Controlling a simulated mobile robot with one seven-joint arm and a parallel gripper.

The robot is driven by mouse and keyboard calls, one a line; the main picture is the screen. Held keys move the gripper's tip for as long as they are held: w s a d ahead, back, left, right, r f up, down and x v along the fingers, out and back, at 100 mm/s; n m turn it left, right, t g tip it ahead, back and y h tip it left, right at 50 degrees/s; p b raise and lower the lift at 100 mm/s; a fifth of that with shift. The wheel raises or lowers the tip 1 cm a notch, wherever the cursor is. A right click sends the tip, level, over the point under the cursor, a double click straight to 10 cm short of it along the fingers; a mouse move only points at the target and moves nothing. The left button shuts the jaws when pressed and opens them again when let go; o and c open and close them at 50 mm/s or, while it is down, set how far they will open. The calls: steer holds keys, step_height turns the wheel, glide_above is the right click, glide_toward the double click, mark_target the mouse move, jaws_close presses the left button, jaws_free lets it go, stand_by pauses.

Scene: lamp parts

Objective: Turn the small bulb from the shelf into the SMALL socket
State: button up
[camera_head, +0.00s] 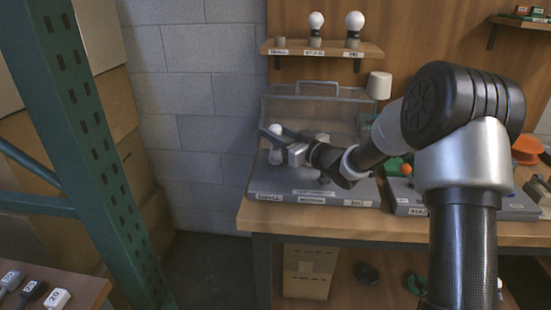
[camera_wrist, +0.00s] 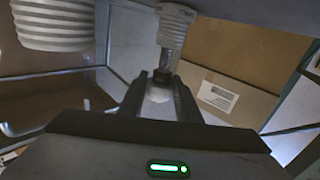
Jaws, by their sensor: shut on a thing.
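My gripper (camera_wrist: 160,92) is shut on the small bulb, whose pale globe (camera_wrist: 159,96) shows between the fingers in the wrist view. Its metal base points up the picture toward a small ribbed white socket (camera_wrist: 177,17). The base appears close to the socket, in line or nearly so; I cannot tell whether it is inside. A wider ribbed socket (camera_wrist: 50,25) is at the upper left. In the head view my gripper (camera_head: 272,139) is over the left end of the grey lamp board (camera_head: 320,197), with white round shapes just above and below the fingers.
The wall shelf (camera_head: 350,48) carries two bulbs, one in the middle (camera_head: 316,21) and one at right (camera_head: 354,22); its left holder (camera_head: 280,41) is empty. A clear case (camera_head: 310,104) stands behind the board. A green metal upright (camera_head: 85,130) is at the left. Other parts lie at right.

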steer(key=shift+s+f+m+t+h+b, duration=0.1)
steer(key=shift+f+m+t+h+b, duration=0.45)
steer(key=shift+b, duration=0.5)
steer(key=shift+a+m+t+h+b, duration=0.15)
steer(key=shift+m+t+h+b, duration=0.25)
steer(key=shift+m+t+h, duration=0.25)
steer(key=shift+s+a+r+m+h, duration=0.1)
steer(key=shift+r+m+h, duration=0.15)
steer(key=shift+h, duration=0.25)
steer(key=m+t+h, duration=0.2)
steer(key=h, duration=0.1)
steer(key=shift+a+f+m, duration=0.15)
steer(key=shift+a+m, duration=0.05)
steer(key=shift+m, duration=0.05)
steer(key=shift+d+m+h, duration=0.1)
steer(key=shift+m+h, duration=0.5)
steer(key=shift+h, duration=0.5)
steer(key=shift+d+r+t+h, duration=0.2)
steer(key=shift+d+t+h, duration=0.05)
steer(key=shift+t+h, duration=0.05)
